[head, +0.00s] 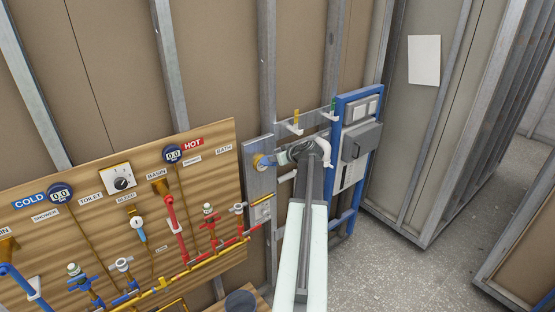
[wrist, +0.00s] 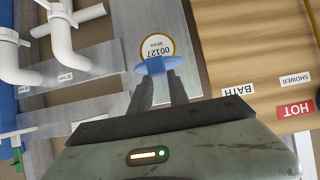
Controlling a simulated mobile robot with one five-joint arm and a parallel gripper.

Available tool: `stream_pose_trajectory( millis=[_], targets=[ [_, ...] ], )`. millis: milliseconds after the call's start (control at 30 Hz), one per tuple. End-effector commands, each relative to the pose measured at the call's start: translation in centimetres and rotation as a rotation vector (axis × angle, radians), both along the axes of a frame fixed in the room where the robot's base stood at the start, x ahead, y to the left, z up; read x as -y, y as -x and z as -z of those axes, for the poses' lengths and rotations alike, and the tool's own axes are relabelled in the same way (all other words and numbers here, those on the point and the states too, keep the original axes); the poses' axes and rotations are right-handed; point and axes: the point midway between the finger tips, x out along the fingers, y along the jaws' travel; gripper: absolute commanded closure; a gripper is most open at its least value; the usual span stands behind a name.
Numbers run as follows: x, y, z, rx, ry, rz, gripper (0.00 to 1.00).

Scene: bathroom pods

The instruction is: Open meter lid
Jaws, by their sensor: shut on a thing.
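The round water meter (wrist: 158,46) shows in the wrist view with its white dial, brass rim and a reading of 00127 upside down. Its blue lid (wrist: 158,65) is seen nearly edge-on at the dial's lower side, and the dial face is uncovered. My gripper (wrist: 159,76) has its two dark fingers together, shut on the blue lid at their tips.
A wooden board (head: 130,205) with valves, gauges and red, blue and yellow pipes stands left of the meter. White pipes (wrist: 65,40) run close beside my gripper. A blue frame (head: 345,150) with a grey box is at right. Open floor (head: 385,270) lies right of my arm.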

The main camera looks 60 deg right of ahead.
Motion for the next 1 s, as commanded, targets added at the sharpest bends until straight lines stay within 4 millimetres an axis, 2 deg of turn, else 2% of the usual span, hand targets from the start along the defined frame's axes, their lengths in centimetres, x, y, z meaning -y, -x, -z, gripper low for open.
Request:
stream_pose_trajectory(
  millis=[33,67,200,633,1000],
  targets=[
    [0.1,-0.4,-0.9,0.005,0.0,0.001,1.0],
    [0.1,-0.3,-0.4,0.004,0.0,0.001,0.95],
    [0.1,-0.2,-0.3,0.002,0.0,0.001,0.56],
    [-0.1,0.6,-0.8,0.0,0.0,0.001,0.56],
    [-1.9,5.9,-4.4,0.001,0.0,0.003,0.56]
  ],
)
